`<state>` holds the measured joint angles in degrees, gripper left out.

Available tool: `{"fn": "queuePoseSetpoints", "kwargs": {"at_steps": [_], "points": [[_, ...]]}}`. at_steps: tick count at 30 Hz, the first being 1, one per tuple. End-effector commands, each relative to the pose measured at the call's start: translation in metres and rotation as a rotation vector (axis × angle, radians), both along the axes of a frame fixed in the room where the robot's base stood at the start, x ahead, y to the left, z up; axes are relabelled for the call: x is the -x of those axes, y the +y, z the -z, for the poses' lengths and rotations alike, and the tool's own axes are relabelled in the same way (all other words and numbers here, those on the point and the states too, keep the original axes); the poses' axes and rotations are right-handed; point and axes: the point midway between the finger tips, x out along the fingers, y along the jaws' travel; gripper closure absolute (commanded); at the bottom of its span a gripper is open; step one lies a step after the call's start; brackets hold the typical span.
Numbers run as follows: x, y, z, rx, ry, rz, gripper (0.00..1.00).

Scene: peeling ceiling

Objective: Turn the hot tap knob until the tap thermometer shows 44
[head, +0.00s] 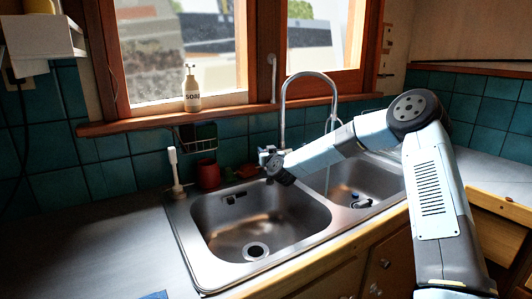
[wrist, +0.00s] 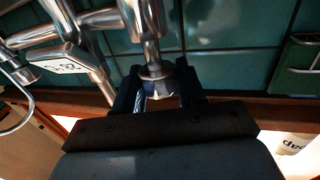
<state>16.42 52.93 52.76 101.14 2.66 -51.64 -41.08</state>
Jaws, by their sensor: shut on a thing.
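The hot tap knob (wrist: 156,78) is a small metal piece below a chrome tap body, seen in the wrist view. My gripper (wrist: 157,94) has its two dark fingers on either side of the knob and is shut on it. The tap thermometer (wrist: 62,64) is a pale display at the left of the wrist view, tilted; its digits look like 28-something, but I cannot read them surely. In the head view my gripper (head: 270,160) is at the tap behind the sink, and the arched spout (head: 284,105) rises beside it. The knob is hidden there by my gripper.
A double steel sink (head: 205,235) lies below my arm. A soap bottle (head: 191,90) stands on the windowsill. A red cup (head: 208,174) and a white brush (head: 174,170) stand left of the tap. The counter at the left (head: 110,240) is mostly clear.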

Motion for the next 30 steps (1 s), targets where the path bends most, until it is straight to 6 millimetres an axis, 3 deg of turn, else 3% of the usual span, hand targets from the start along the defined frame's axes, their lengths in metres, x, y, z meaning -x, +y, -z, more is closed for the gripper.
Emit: {"fn": "queuePoseSetpoints", "kwargs": {"at_steps": [11,30], "points": [[-0.0022,-0.0022,0.0006,0.003,-0.001,-0.055,0.91],[-0.0031,-0.0032,0.0017,0.001,0.001,-0.378,0.91]]}}
